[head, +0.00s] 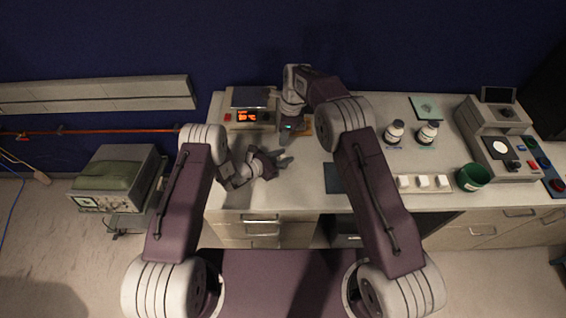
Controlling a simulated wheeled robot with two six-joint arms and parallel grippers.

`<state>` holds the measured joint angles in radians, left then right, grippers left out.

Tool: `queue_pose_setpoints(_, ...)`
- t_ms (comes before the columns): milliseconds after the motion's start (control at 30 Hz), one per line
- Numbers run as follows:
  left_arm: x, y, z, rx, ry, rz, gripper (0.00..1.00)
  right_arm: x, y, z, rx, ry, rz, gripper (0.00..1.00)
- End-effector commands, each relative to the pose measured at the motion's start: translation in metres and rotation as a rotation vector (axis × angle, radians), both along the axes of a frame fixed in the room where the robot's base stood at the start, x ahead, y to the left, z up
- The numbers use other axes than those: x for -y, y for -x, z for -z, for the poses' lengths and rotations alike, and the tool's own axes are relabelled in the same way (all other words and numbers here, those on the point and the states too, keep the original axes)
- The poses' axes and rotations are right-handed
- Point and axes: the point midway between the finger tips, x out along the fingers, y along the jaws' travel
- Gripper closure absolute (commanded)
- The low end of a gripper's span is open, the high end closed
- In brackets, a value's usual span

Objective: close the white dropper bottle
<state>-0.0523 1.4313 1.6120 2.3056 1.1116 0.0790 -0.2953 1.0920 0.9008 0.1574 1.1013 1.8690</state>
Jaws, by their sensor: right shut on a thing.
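My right gripper (284,136) points down over the bench left of centre, well left of these bottles. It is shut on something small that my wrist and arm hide. My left gripper (284,159) is just in front of it, low over the bench, with its fingers apart and nothing visible between them.
A device with a red display (252,117) stands behind my grippers. An orange item (307,125) lies beside my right wrist. A green cup (472,177), a rack of white blocks (423,182) and a grey machine (500,140) occupy the right side. The bench between is partly clear.

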Motion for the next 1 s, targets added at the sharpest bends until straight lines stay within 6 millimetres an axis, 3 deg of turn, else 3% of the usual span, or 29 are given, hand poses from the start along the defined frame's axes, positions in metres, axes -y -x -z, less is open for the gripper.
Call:
queue_pose_setpoints(33, -0.0002, 0.0000, 0.0001, 0.000, 0.000, 0.000, 0.87, 0.0000, 0.0000, 0.0000, 0.000, 0.000, 0.000, 1.00)
queue_pose_setpoints(100, -0.0002, 0.0000, 0.0001, 0.000, 0.000, 0.000, 1.00, 0.0000, 0.0000, 0.0000, 0.000, 0.000, 0.000, 1.00)
queue_pose_setpoints(1000, -0.0002, 0.0000, -0.0001, 0.000, 0.000, 0.000, 1.00, 0.0000, 0.0000, 0.0000, 0.000, 0.000, 0.000, 1.00)
